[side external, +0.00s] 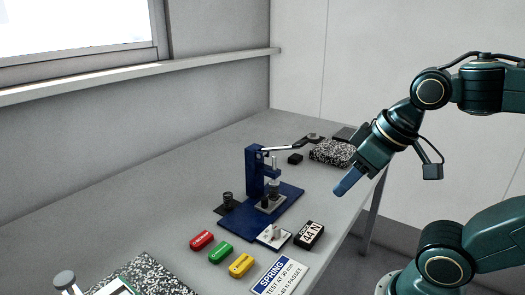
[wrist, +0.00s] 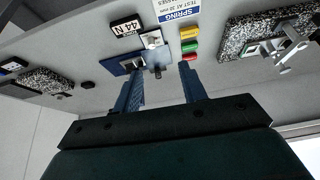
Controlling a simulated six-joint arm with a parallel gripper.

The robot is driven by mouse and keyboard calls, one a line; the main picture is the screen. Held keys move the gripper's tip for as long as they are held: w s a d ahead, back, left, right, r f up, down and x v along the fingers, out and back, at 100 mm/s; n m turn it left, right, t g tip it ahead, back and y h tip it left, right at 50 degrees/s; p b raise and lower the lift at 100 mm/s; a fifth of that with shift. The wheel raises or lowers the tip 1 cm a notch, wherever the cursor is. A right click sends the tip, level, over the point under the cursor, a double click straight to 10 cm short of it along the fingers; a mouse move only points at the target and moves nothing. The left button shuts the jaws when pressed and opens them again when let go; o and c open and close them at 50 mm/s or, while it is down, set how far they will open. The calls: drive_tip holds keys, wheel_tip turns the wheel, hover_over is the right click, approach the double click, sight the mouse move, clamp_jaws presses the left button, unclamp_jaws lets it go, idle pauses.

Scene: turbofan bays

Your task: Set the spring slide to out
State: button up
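In the wrist view the white plate (wrist: 152,40) shows near the top centre, beside the blue press base (wrist: 122,66). My gripper (side external: 345,185) is in the air to the right of the press, pointing down-left, well apart from everything. In the wrist view its two blue fingers (wrist: 161,78) stand apart with nothing held between them.
A black "44 N" display (side external: 309,235) sits right of the plate, and a "SPRING" sign (side external: 280,276) is in front. Red, green and yellow blocks (side external: 221,252) lie to the left. Speckled blocks (side external: 332,152) stand at the back right and front left. The left table is clear.

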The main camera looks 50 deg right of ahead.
drive_tip(key=w+d+m+g+h, duration=0.25)
drive_tip(key=w+m, duration=0.35)
drive_tip(key=w, duration=0.7)
drive_tip(key=m+g+h, duration=0.1)
drive_tip(key=m+h, duration=0.1)
drive_tip(key=m, duration=0.4)
approach(265, 199)
drive_tip(key=w+d+v, duration=0.1)
drive_tip(key=v, duration=0.4)
drive_tip(key=shift+s+a+y, duration=0.15)
drive_tip(key=shift+s+y, duration=0.1)
drive_tip(key=shift+s, duration=0.05)
drive_tip(key=x, duration=1.3)
drive_tip(key=shift+f, duration=0.3)
clamp_jaws()
